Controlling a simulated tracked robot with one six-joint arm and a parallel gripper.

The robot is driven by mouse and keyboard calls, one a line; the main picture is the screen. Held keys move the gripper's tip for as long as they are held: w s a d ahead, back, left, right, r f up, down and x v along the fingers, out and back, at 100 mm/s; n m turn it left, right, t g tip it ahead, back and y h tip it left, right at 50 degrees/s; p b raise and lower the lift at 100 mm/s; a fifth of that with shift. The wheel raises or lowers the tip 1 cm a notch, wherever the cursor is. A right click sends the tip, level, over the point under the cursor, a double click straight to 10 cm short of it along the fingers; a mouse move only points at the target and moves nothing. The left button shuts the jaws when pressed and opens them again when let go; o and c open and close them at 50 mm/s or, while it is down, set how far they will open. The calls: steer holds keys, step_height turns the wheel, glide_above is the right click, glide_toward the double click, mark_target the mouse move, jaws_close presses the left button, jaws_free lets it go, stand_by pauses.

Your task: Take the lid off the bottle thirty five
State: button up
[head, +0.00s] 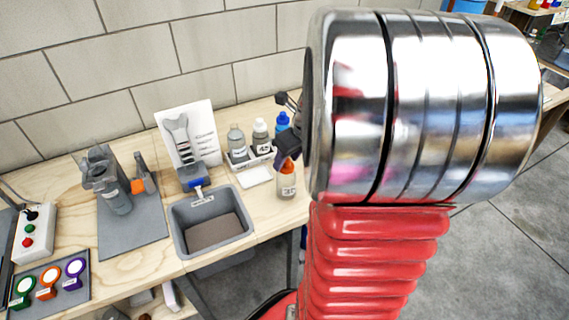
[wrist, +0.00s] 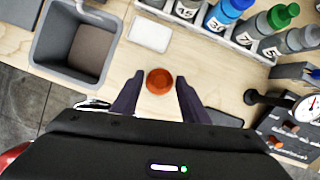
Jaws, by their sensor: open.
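A bottle (head: 287,187) with an orange lid stands on the wooden bench to the right of the grey basin. Its label shows a 3, with the rest hard to read. In the wrist view the orange lid (wrist: 159,81) is seen from above, between the fingertips. My gripper (wrist: 159,86) is open, one dark finger on each side of the lid with a gap to each. Nothing is held. In the head view a dark finger covers part of the lid, and my arm hides much of the gripper.
A white rack (wrist: 250,47) of several numbered bottles stands just behind. A white pad (wrist: 150,34) lies near the lid. The grey basin (wrist: 50,50) is at the left, a gauge (wrist: 308,105) at the right. A white sign (head: 205,125) stands behind the basin.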

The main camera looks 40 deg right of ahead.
steer(key=shift+c, duration=0.6)
jaws_close()
